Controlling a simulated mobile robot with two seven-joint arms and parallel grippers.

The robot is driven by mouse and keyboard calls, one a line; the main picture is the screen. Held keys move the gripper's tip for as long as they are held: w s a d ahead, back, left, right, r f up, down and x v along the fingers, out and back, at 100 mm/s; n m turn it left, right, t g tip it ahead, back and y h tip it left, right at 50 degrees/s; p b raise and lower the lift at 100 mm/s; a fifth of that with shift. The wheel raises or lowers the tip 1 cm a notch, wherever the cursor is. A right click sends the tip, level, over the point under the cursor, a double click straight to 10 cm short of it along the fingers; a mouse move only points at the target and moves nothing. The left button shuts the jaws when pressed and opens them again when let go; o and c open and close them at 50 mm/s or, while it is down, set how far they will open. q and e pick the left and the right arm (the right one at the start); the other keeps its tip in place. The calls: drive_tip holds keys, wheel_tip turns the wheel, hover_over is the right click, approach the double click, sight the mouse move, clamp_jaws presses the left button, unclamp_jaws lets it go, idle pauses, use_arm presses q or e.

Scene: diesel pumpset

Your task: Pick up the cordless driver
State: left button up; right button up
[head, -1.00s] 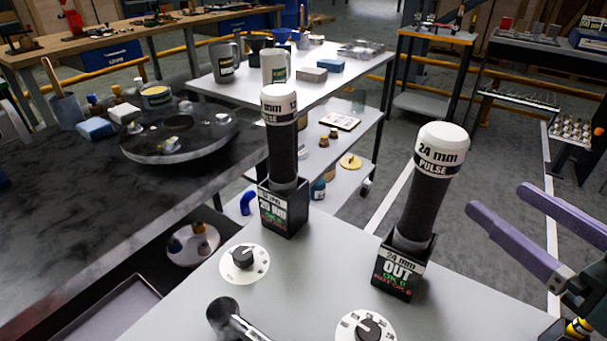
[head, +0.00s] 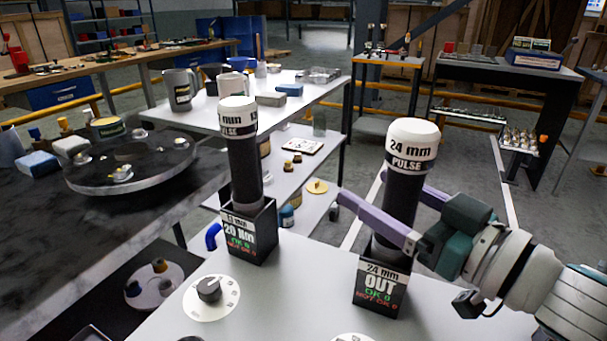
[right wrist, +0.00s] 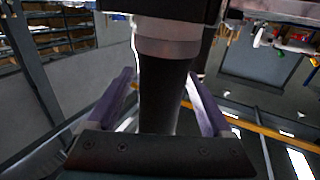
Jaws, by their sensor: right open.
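A cordless driver (head: 403,160) with a dark body and a white cap marked "24 mm PULSE" stands upright in a black holder (head: 381,287) labelled "24 mm OUT" on the light bench top. My right gripper (head: 376,195) is open at the driver's body, one purple finger in front and the other partly hidden behind it. In the right wrist view the dark body (right wrist: 163,95) stands between the two spread fingers, with a gap visible on the right. A second, similar driver (head: 241,155) stands in another black holder (head: 249,233) to the left. My left gripper is not in view.
A dark round turntable (head: 130,165) stands on the bench at the left. Behind, a white table (head: 290,105) carries mugs and boxes. Bench top right of the 24 mm holder is mostly clear.

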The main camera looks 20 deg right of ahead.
drive_tip(key=shift+w, duration=0.1)
clamp_jaws()
idle(0.7)
drive_tip(key=shift+r, duration=0.1)
idle(0.6)
